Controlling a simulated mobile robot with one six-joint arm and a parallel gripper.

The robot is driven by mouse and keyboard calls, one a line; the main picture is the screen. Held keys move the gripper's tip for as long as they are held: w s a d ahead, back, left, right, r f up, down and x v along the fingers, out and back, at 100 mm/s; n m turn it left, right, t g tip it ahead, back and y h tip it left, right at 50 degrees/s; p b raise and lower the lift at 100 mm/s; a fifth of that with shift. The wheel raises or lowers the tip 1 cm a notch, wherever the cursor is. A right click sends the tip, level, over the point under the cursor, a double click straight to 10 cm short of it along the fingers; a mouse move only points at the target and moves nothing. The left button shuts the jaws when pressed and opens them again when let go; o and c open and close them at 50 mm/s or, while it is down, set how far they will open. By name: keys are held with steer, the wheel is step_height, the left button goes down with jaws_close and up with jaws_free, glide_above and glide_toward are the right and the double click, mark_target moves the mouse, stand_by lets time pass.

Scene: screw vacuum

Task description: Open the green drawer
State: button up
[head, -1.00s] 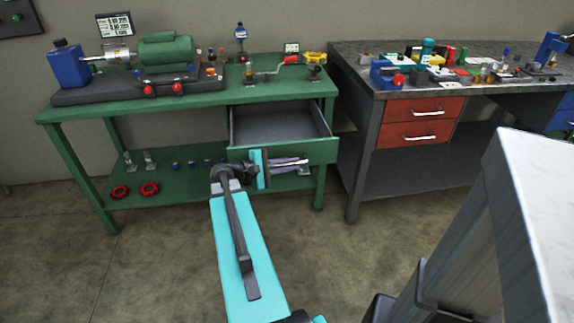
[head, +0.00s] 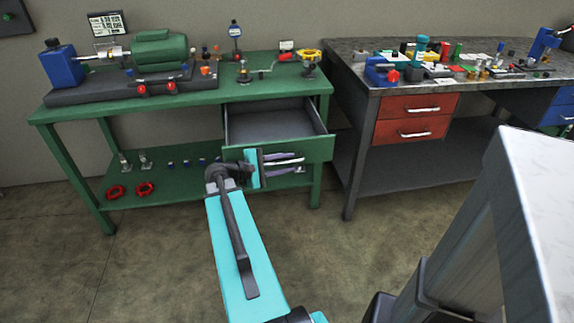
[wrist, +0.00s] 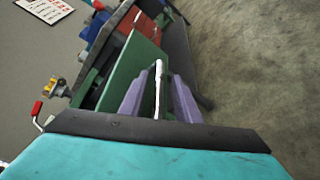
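The green drawer (head: 312,152) of the green workbench is pulled out, and its grey inside (head: 268,122) shows empty. Its pale bar handle (head: 297,161) is on the front panel. My gripper (head: 285,162) is at the handle, in front of the drawer. In the wrist view, the two purple fingers of my gripper (wrist: 160,95) stand apart on either side of the handle (wrist: 158,80), with gaps beside it. The green drawer front (wrist: 133,75) runs along the left of the fingers there.
A motor (head: 163,50) and small parts stand on the green bench top (head: 200,97). A second bench with red drawers (head: 415,117) stands close on the right. The floor (head: 150,260) in front of the green bench is clear.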

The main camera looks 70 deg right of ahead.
steer(key=v, duration=1.3)
steer(key=shift+a, duration=0.15)
stand_by(0.3)
steer(key=w+a+f+n+t+y+p, duration=0.1)
steer(key=w+a+f+n+t+p, duration=0.15)
steer(key=a+f, duration=0.65)
steer(key=w+a+f+n+t+p, duration=0.1)
steer(key=w+a+f+n+p, duration=0.25)
steer(key=a+f, duration=0.5)
steer(key=s+a+f+m+y+p, duration=0.1)
steer(key=s+a+f+y, duration=0.2)
steer(key=a, duration=0.7)
steer(key=s+a+f+m+y+p, duration=0.1)
steer(key=s+a+f+y, duration=0.3)
steer(key=a+f, duration=0.4)
steer(key=s+a+f+m+y+p, duration=0.2)
steer(key=s+a+f+y, duration=0.2)
steer(key=a, duration=1)
step_height(320, 180, down, 2)
steer(key=shift+s+f+m+t, duration=0.2)
steer(key=shift+s+m+t, duration=0.05)
steer(key=shift+m+t, duration=0.15)
